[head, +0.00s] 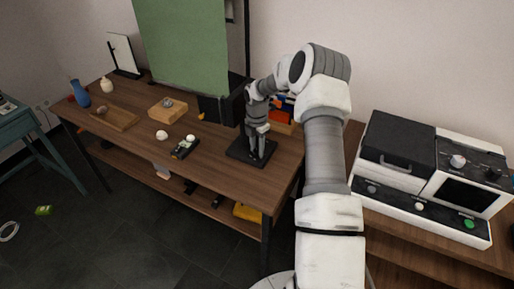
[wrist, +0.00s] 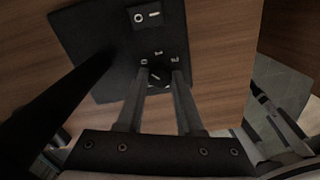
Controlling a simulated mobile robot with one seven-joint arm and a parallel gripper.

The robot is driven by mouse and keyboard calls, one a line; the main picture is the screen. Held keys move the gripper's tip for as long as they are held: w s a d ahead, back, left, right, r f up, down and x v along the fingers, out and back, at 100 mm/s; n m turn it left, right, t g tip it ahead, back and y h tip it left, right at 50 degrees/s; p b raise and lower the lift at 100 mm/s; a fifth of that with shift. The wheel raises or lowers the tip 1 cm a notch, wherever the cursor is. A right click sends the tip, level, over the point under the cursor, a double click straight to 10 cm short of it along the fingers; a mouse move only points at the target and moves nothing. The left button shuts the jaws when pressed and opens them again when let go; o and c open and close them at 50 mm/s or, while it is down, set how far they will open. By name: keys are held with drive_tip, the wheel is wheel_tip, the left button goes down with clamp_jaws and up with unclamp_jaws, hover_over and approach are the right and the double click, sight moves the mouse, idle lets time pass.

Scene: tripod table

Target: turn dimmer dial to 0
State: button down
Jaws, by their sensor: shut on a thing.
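The dimmer is a flat black panel (head: 240,153) lying on the wooden table near its right end. It fills the upper middle of the wrist view (wrist: 100,40). Its small dark dial (wrist: 155,77) has a pale pointer line and sits between my fingertips, with several small white marks around it. The marks are too small to read surely. My gripper (head: 258,152) points down at the panel, and in the wrist view its two fingers (wrist: 160,78) are shut on the dial from both sides. My gripper hides part of the panel in the head view.
A small rectangular plate (wrist: 147,16) with two white marks sits on the same panel. A dark device (head: 185,148), a wooden block (head: 167,110) and a blue vase (head: 79,93) stand further left. A white machine (head: 425,215) stands to the right.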

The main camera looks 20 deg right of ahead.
sight(257, 151)
drive_tip(key=c, duration=0.5)
unclamp_jaws()
drive_tip(key=shift+c, duration=0.2)
wheel_tip(257, 151, up, 18)
drive_tip(key=p, duration=0.1)
drive_tip(key=shift+f+p, duration=0.25)
drive_tip(key=shift+p, duration=0.05)
